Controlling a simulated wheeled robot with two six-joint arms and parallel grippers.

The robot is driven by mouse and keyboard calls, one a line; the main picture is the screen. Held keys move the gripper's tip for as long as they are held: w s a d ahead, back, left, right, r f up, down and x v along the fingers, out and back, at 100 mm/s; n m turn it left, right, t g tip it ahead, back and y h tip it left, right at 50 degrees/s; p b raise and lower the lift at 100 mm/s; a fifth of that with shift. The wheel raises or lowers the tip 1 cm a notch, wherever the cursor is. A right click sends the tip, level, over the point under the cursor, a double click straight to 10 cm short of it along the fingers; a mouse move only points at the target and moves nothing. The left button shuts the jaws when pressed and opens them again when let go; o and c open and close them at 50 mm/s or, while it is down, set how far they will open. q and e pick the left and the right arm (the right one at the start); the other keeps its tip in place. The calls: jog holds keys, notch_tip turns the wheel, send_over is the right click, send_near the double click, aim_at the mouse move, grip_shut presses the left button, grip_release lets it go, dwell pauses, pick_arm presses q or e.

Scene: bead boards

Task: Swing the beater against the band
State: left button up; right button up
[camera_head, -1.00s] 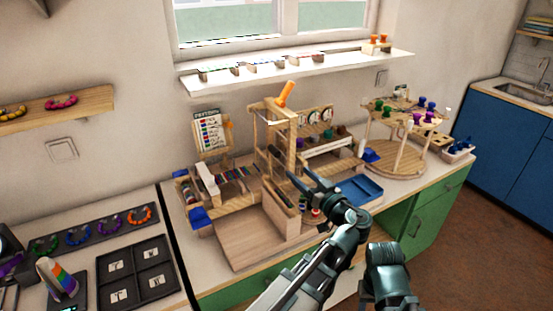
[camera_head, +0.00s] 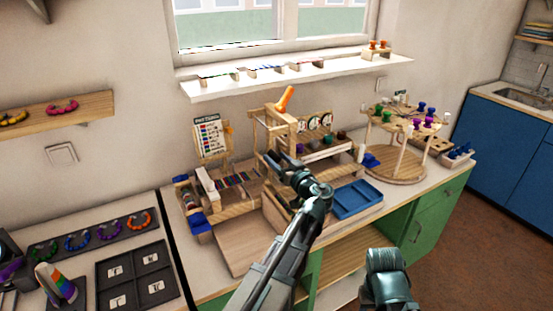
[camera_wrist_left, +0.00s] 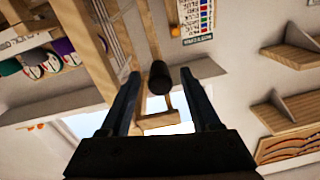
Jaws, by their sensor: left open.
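A wooden loom-like frame (camera_head: 256,135) stands on the counter, with an orange piece (camera_head: 285,97) at its top. A strip with coloured stripes (camera_head: 238,180), which looks like the band, lies to its left. My left gripper (camera_head: 273,160) is at the frame, and my arm hides part of it. In the left wrist view my left gripper (camera_wrist_left: 160,78) is open, its fingers apart. A dark round knob (camera_wrist_left: 160,77) on a wooden bar, perhaps the beater's grip, shows between the fingertips; contact cannot be told.
A pattern card (camera_head: 209,137) stands behind the strip. A blue tray (camera_head: 356,199) lies right of the frame, and a round wooden stand with coloured pegs (camera_head: 398,172) is farther right. A black compartment tray (camera_head: 136,280) lies on the left counter.

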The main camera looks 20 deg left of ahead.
pick_arm(q)
jog(key=shift+w+a, duration=0.15)
jog(key=shift+a, duration=0.05)
grip_shut()
dwell(0.3)
dwell(1.1)
